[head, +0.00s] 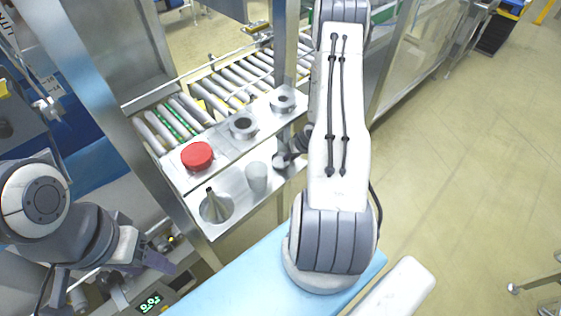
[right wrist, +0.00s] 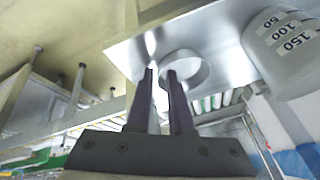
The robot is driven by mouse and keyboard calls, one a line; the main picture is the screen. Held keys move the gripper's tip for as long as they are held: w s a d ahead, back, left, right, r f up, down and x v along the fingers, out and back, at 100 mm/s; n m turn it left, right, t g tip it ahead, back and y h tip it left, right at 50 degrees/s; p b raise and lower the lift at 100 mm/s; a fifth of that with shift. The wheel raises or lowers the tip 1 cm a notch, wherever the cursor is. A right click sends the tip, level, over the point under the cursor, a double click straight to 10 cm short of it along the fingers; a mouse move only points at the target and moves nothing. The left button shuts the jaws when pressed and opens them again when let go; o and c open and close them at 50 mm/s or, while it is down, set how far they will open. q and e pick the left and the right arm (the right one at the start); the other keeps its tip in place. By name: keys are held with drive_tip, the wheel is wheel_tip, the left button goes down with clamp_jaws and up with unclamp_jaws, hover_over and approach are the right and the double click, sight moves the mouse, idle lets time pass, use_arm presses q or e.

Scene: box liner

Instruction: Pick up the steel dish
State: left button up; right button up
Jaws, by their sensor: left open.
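A shallow round steel dish (right wrist: 203,70) with a thin bright rim shows in the right wrist view on a metal shelf, beside a marked beaker. My right gripper (right wrist: 161,72) is at its near left rim; the two fingertips stand apart with a gap between them, and I cannot tell whether the rim lies inside that gap. In the head view my right gripper (head: 288,157) is at the right end of the lower shelf, and it and the arm largely cover the dish there. My left gripper (head: 158,268) is open and empty at lower left, far from the shelf.
The beaker (head: 256,177) and a round metal vessel (head: 216,210) with a cone-shaped piece share the lower shelf (head: 236,188). A red-lidded jar (head: 197,156) and two metal rings (head: 243,127) stand on the upper shelf. A roller conveyor (head: 215,98) runs behind.

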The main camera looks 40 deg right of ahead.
clamp_jaws()
idle(1.3)
